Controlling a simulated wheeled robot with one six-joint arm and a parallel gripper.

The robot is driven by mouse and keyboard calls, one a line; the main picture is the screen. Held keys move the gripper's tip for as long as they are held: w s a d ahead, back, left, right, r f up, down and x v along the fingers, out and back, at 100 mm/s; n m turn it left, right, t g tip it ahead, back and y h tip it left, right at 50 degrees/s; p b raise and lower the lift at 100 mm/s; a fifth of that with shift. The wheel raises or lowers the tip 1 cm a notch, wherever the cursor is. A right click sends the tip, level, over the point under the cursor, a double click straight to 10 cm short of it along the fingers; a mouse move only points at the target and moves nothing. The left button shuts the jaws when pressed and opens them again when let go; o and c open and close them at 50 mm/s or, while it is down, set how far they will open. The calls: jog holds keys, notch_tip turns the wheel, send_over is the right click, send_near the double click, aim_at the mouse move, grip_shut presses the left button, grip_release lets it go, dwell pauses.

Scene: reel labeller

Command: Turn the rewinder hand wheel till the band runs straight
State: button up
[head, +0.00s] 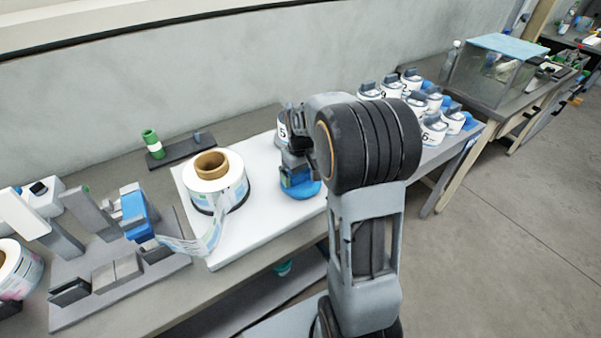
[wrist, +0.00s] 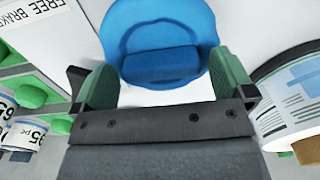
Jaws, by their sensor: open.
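The label reel (head: 232,185) with a brown core lies flat on a white plate (head: 245,235). Its label band (head: 205,240) hangs in a slack, twisted curve between the reel and a blue block on the left. A blue round part (head: 303,190), which looks like the hand wheel, sits right of the reel. It also shows in the wrist view (wrist: 155,22), with a raised blue grip across it. My gripper (head: 297,165) is above the wheel. In the wrist view, my gripper (wrist: 166,70) is open, its green-padded fingers on either side of the wheel's near edge. I cannot tell whether they touch it.
The blue block (head: 137,215) and grey brackets stand at the left. Several numbered white pots (head: 434,130) stand at the right. In the wrist view, a printed sign (wrist: 32,10) and the reel (wrist: 290,100) flank the wheel.

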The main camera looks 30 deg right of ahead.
jog(key=c, duration=0.8)
jog(key=m, duration=1)
jog(key=shift+m, duration=0.6)
dwell(0.4)
jog(key=o, duration=0.8)
